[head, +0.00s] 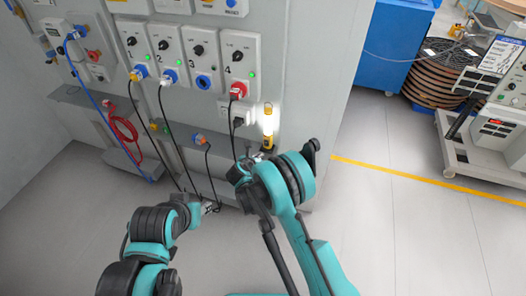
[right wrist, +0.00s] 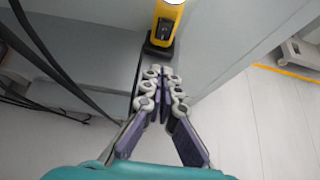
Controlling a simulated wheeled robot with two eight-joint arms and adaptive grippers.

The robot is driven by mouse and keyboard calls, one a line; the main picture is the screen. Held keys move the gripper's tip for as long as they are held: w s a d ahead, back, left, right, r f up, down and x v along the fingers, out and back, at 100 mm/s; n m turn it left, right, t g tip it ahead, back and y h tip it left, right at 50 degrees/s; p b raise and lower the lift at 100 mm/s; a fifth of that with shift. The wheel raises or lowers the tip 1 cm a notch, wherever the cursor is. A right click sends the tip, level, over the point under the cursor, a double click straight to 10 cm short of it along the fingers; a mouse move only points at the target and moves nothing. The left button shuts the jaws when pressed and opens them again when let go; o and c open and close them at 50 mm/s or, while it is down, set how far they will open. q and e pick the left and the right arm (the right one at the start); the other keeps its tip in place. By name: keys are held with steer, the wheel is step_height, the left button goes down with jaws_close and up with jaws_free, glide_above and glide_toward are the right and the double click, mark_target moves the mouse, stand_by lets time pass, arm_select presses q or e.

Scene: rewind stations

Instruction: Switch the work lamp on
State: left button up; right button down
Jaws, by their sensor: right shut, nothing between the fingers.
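The work lamp (head: 268,127) is a yellow upright stick with a bright white glowing tube. It stands at the right end of the grey ledge under the wall panel. In the right wrist view its yellow lower body and black base (right wrist: 160,47) show at the top; its upper part is out of frame. My right gripper (head: 256,157) is just below and left of the lamp base. Its fingers (right wrist: 162,74) are together and empty, close in front of the base; I cannot tell whether they touch it. My left gripper (head: 211,207) is low at the panel's foot, too small to read.
Numbered switch boxes (head: 239,62) with plugs and hanging black cables are left of the lamp. A red cable coil (head: 124,130) hangs at left. The floor (head: 390,225) at right is clear, crossed by a yellow line.

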steer(key=s+a+r+p, duration=0.1)
steer(key=s+a+r, duration=0.1)
steer(key=s, duration=0.3)
steer(key=shift+s+p, duration=0.25)
steer(key=shift+p, duration=0.1)
